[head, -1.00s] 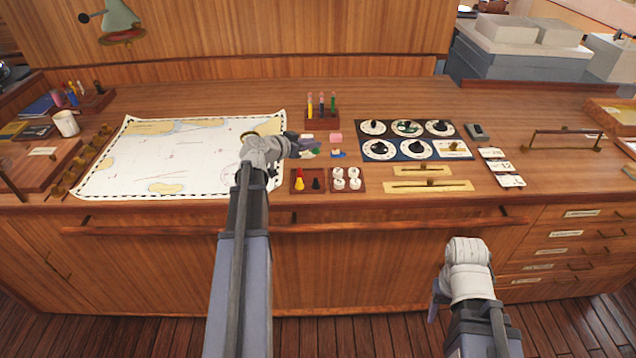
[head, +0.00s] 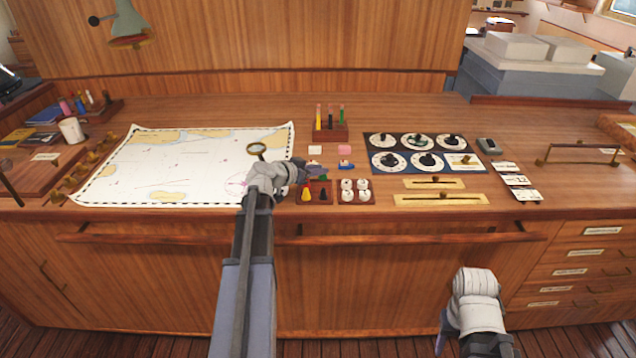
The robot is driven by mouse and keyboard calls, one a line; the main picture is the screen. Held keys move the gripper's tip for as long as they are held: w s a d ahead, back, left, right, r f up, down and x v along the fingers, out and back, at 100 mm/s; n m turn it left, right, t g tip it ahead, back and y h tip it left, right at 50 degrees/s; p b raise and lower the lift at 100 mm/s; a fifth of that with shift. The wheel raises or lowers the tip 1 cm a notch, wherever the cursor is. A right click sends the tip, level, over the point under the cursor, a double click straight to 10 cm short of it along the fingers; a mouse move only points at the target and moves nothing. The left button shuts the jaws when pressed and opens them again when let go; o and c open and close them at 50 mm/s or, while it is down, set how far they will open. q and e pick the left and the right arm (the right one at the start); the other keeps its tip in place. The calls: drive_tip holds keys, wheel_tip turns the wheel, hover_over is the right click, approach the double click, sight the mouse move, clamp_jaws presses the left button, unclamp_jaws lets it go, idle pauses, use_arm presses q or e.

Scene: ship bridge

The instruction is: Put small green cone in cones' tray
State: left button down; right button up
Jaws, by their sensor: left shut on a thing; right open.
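The cones' tray (head: 329,200) is a small dark red-brown tray near the desk's front edge. A yellow-and-red cone (head: 306,195) and a black cone (head: 323,193) stand in its front part. My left gripper (head: 305,178) is shut on the small green cone (head: 320,181), of which only a bit of green shows by the fingers. The cone is at the tray's back edge; I cannot tell whether it touches the tray. The gripper hides the tray's back left part. My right gripper (head: 441,335) is low in front of the drawers, away from the desk top, mostly hidden by its arm.
A tray of white round pieces (head: 355,203) stands right beside the cones' tray. Behind are a white block (head: 315,150), a pink block (head: 344,150), a blue piece (head: 346,165) and a pen stand (head: 331,133). A chart (head: 180,165) with a magnifier (head: 257,148) lies left; a dial panel (head: 424,153) lies right.

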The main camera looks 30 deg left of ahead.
sight(320, 178)
use_arm(q)
drive_tip(key=shift+f+b, duration=1.45)
drive_tip(key=shift+f, duration=0.3)
drive_tip(key=shift+f, duration=0.1)
drive_tip(key=c, duration=0.8)
unclamp_jaws()
drive_tip(key=shift+s+r, duration=0.15)
drive_tip(key=shift+r, duration=0.15)
drive_tip(key=p+v, duration=0.4)
drive_tip(key=v, duration=0.6)
drive_tip(key=shift+s, duration=0.2)
drive_tip(key=shift+s+a+r+p, duration=0.15)
drive_tip(key=shift+s+a+p, duration=0.15)
drive_tip(key=shift+s, duration=0.3)
